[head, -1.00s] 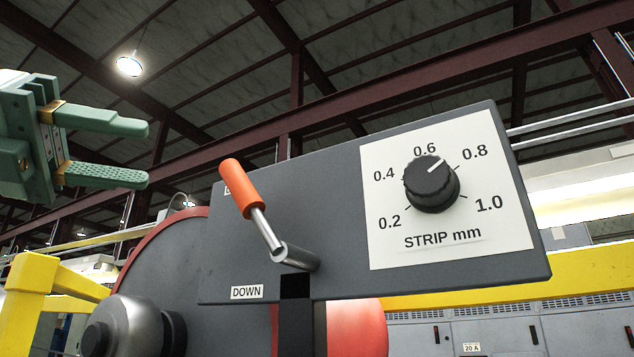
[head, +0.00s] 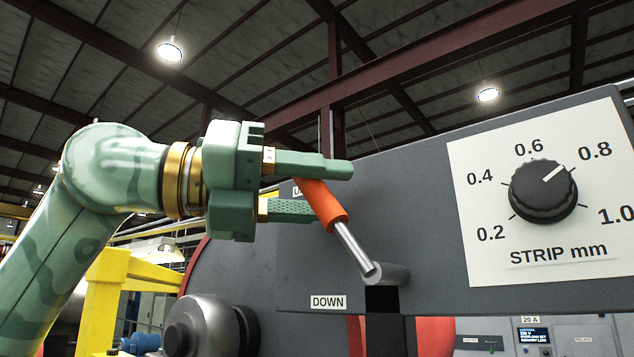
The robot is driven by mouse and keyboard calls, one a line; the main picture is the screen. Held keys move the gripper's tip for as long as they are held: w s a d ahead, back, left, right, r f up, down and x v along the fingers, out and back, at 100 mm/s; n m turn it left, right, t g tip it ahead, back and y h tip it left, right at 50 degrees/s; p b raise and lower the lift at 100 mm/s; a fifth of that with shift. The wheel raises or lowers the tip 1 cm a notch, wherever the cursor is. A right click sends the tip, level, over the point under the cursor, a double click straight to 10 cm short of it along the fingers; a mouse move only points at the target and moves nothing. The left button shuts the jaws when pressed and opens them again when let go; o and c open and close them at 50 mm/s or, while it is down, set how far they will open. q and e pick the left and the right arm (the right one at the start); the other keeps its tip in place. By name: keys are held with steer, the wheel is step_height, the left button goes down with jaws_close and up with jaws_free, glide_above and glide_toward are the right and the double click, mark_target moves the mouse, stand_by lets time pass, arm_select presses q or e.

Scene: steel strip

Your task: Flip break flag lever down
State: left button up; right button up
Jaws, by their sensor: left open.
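The break flag lever (head: 353,246) has an orange grip (head: 326,207) and a metal rod, and it tilts up and to the left from its pivot on the grey panel (head: 420,190). My left gripper (head: 337,190) comes in from the left and is open, with its upper finger over the top of the orange grip and its lower finger to the left of the grip. I cannot tell whether either finger touches it. A DOWN label (head: 328,302) sits below and left of the lever. Another label above it is mostly hidden by my gripper. My right gripper is not in view.
A strip thickness dial (head: 543,191) on a white plate is on the panel's right side. A yellow frame (head: 103,290) and a round metal hub (head: 205,325) are at lower left. The space below my gripper, left of the DOWN label, looks open.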

arm_select(q)
steer(key=shift+s+a+r, duration=0.1)
steer(key=shift+s+a, duration=0.25)
steer(key=shift+s, duration=0.15)
steer(key=c, duration=0.4)
steer(key=shift+s+a, duration=0.1)
steer(key=shift+s, duration=0.05)
jaws_close()
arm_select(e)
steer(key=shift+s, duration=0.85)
arm_select(q)
steer(key=shift+a, duration=0.1)
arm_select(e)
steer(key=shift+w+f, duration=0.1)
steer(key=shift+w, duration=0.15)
